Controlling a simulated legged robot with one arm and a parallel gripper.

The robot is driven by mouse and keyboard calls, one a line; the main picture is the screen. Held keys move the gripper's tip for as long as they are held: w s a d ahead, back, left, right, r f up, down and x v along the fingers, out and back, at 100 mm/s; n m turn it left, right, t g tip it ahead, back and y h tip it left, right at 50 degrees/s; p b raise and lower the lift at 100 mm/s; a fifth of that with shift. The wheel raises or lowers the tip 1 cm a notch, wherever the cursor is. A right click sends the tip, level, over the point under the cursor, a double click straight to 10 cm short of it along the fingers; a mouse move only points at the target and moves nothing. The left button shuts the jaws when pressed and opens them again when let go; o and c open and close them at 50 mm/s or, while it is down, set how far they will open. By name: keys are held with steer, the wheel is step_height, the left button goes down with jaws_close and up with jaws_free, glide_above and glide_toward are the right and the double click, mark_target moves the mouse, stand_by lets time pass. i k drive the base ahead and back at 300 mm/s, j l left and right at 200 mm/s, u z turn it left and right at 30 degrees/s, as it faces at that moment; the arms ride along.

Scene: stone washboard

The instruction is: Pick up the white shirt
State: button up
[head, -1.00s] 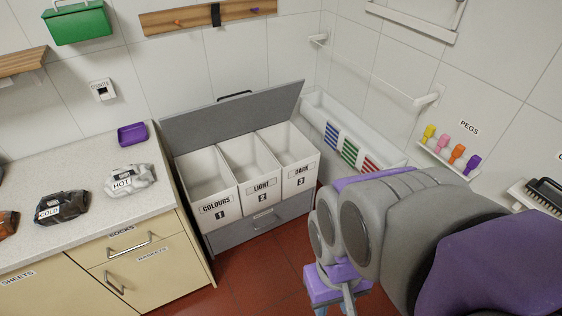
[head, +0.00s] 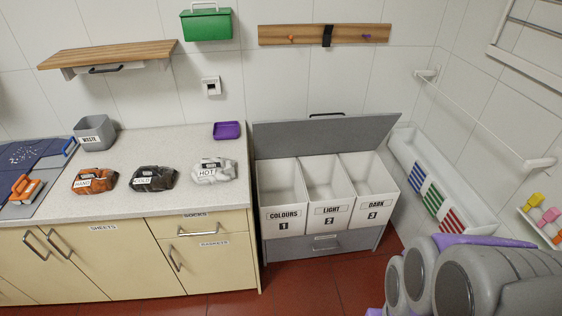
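I see no white shirt in the head view. The three laundry bins stand open under a raised grey lid (head: 325,134): the COLOURS bin (head: 283,217), the LIGHT bin (head: 329,215) and the DARK bin (head: 377,210). The visible parts of their insides look empty, but their floors are partly hidden. My arm fills the bottom right corner. My gripper is below the picture's edge, so its fingers do not show.
A counter (head: 140,205) at left bears orange, black and white labelled lumps, a purple tray (head: 227,130) and a grey WASTE bin (head: 95,132). A white trough (head: 437,185) lines the right wall. Red floor (head: 310,290) is clear before the bins.

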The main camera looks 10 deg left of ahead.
mark_target(217, 170)
steer(key=i+u, duration=0.1)
steer(key=u, duration=0.6)
steer(key=i+l+u, duration=0.1)
steer(key=u, duration=0.25)
steer(key=i+l+u, duration=0.15)
steer(key=i+l, duration=0.15)
steer(key=i+l+u, duration=0.15)
steer(key=i+l, duration=0.15)
steer(key=i+l+u, duration=0.15)
steer(key=l, duration=0.35)
steer(key=i+l+u, duration=0.1)
steer(key=i+l, duration=0.25)
steer(key=i+l+u, duration=0.15)
steer(key=l, duration=0.35)
steer(key=i, duration=0.05)
